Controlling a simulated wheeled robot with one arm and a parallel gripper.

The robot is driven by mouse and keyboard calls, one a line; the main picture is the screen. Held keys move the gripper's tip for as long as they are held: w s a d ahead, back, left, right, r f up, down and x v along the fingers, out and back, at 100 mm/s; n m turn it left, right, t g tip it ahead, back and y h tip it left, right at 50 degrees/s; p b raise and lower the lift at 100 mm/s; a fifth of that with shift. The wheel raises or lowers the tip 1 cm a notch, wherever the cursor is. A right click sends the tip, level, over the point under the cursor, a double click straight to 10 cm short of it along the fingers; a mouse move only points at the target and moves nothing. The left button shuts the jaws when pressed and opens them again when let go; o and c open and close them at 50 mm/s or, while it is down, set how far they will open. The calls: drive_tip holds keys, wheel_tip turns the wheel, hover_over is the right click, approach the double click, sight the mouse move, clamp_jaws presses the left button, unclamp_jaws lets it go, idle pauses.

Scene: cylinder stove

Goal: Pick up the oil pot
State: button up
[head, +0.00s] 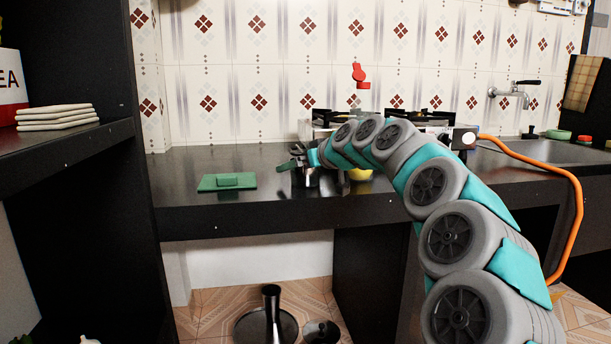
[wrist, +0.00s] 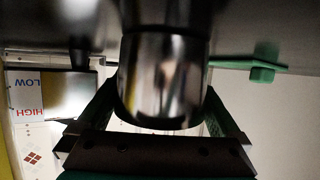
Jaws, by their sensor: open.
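The oil pot is a shiny metal vessel (head: 311,179) on the black counter, partly hidden behind my gripper and arm in the head view. In the wrist view, which looks upside down, the pot (wrist: 165,85) fills the middle. My gripper (head: 297,164) is at the pot, with its green fingers showing. In the wrist view the fingers of my gripper (wrist: 163,100) are open, one on each side of the pot. I cannot tell whether either finger touches it.
A green board with a handle (head: 228,182) lies left on the counter (head: 240,208). A stove (head: 315,128) stands behind my arm, and something yellow (head: 360,175) shows below it. A sink (head: 545,150) is at the right. A dark shelf (head: 60,140) with stacked pale items borders the left.

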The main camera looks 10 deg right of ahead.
drive_tip(key=c, duration=1.2)
drive_tip(key=shift+o, duration=0.2)
